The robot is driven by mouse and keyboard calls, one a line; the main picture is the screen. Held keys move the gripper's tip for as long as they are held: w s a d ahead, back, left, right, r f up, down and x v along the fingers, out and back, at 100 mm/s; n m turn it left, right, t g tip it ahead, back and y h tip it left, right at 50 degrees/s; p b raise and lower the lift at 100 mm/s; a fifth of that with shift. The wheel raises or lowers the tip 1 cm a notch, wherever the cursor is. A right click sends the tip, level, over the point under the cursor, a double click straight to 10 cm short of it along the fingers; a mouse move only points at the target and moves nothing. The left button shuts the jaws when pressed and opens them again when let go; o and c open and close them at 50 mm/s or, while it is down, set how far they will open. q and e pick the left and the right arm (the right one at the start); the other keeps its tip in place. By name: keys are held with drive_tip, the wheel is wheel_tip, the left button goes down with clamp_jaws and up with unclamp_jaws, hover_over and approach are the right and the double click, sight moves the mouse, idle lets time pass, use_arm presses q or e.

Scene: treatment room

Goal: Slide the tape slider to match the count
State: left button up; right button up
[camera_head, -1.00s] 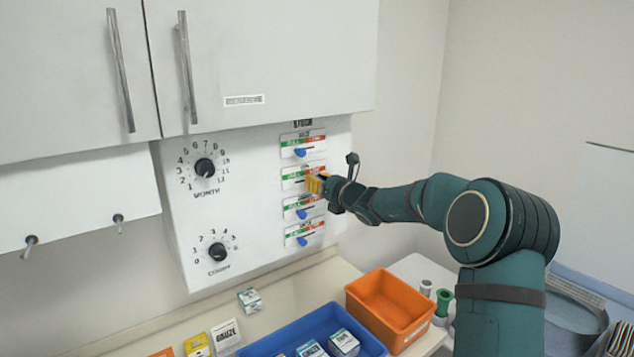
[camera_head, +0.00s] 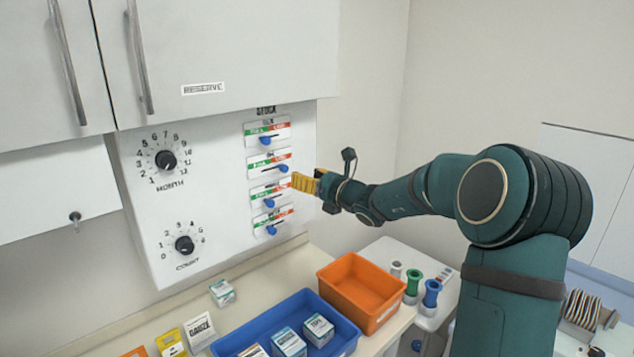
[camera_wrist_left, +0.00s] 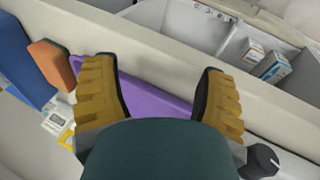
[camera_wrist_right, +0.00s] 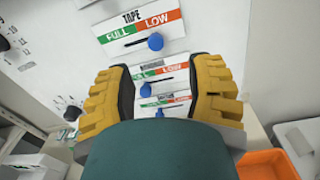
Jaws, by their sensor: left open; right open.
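The tape slider, labelled TAPE with green FULL and red LOW halves, shows in the right wrist view (camera_wrist_right: 140,32). Its blue knob (camera_wrist_right: 156,41) is at the slot's right end, under LOW. In the head view this appears to be the second slider from the top (camera_head: 270,164). My right gripper (camera_head: 303,180) is open and empty, just right of the slider panel. In its wrist view, lower sliders show between the fingers (camera_wrist_right: 163,90). My left gripper (camera_wrist_left: 160,85) is open over the counter, outside the head view. The COUNT dial (camera_head: 184,244) is lower left; its setting is unclear.
A MONTH dial (camera_head: 166,161) is above the COUNT dial. White cabinets (camera_head: 220,55) overhang the panel. Below are a blue bin (camera_head: 338,346) with boxes, an orange bin (camera_head: 360,287) and spools, including a green one (camera_head: 412,282). Free air surrounds my right gripper's right side.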

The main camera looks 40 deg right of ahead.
drive_tip(key=shift+s+d, duration=0.2)
drive_tip(key=shift+s, duration=1.35)
drive_tip(key=shift+f, duration=0.1)
